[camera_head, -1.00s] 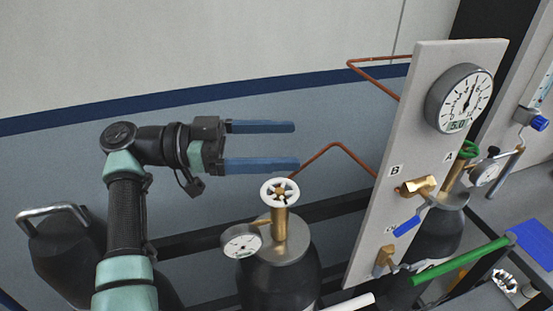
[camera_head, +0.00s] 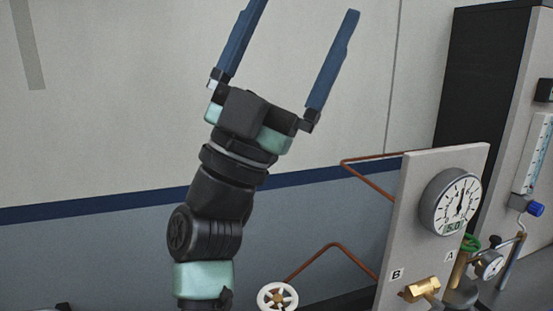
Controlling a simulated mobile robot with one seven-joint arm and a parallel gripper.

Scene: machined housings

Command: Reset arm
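My gripper (camera_head: 298,35) is raised in front of the wall, its two blue fingers pointing up and spread wide apart. It is open, and nothing shows between the fingers. My arm rises from the bottom of the picture, left of the middle. The gripper is apart from the panel and the valves. The tip of the left finger is cut off by the top edge.
A grey panel (camera_head: 400,240) with a round gauge (camera_head: 450,202) and a brass valve (camera_head: 421,289) stands at the right. A white handwheel (camera_head: 277,297) is at the bottom. Copper pipes (camera_head: 333,252) run to the panel. A dark cabinet (camera_head: 480,85) stands behind.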

